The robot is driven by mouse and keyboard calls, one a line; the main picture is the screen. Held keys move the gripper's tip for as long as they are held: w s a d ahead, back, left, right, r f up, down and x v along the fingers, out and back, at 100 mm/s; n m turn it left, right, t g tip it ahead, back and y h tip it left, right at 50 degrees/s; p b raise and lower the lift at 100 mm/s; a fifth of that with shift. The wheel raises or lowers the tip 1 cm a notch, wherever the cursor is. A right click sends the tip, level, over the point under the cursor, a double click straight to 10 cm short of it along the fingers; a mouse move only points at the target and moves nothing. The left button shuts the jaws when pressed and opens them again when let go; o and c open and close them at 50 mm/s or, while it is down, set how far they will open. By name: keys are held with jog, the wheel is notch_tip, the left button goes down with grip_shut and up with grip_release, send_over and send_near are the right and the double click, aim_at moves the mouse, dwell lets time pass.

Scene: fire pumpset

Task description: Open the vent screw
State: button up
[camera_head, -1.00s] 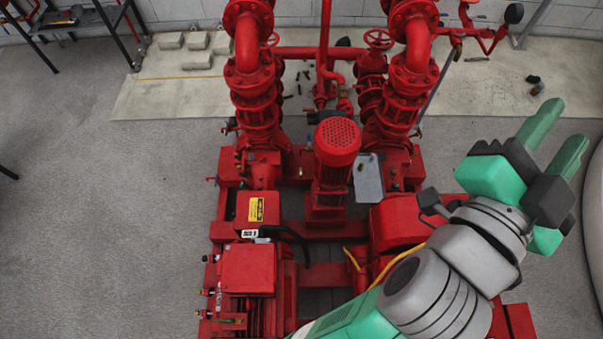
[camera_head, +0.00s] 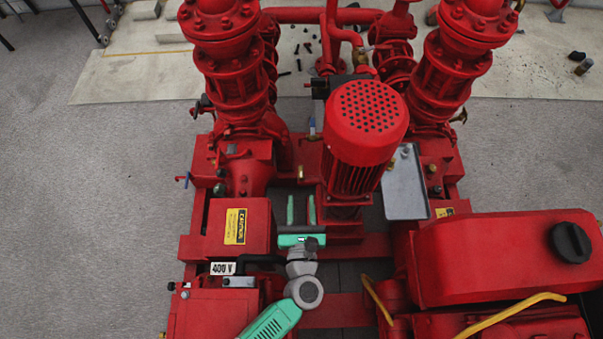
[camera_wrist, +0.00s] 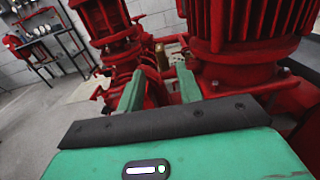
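My gripper (camera_head: 301,206) is open, its two green fingers apart with nothing between them. It is low between the left red motor and the central pump motor, pointing toward the back. In the wrist view its fingers (camera_wrist: 159,78) point at the pump bodies beyond. A small brass fitting (camera_head: 300,173) is just beyond the fingertips in the head view. A brass piece (camera_wrist: 161,54) also shows between and past the fingertips in the wrist view. I cannot tell for sure whether either is the vent screw. The gripper appears apart from them.
The central red motor (camera_head: 366,125) stands close to the right of my gripper. A red box with a caution label (camera_head: 236,227) is close on the left. A grey metal plate (camera_head: 404,185) and a large red engine (camera_head: 500,255) are farther right.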

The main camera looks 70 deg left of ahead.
aim_at(302, 180)
jog(key=b+x, duration=0.2)
jog(key=x, duration=0.5)
jog(key=shift+w+a+r, duration=0.15)
jog(key=shift+a, duration=0.15)
jog(key=shift+c, duration=0.2)
grip_shut()
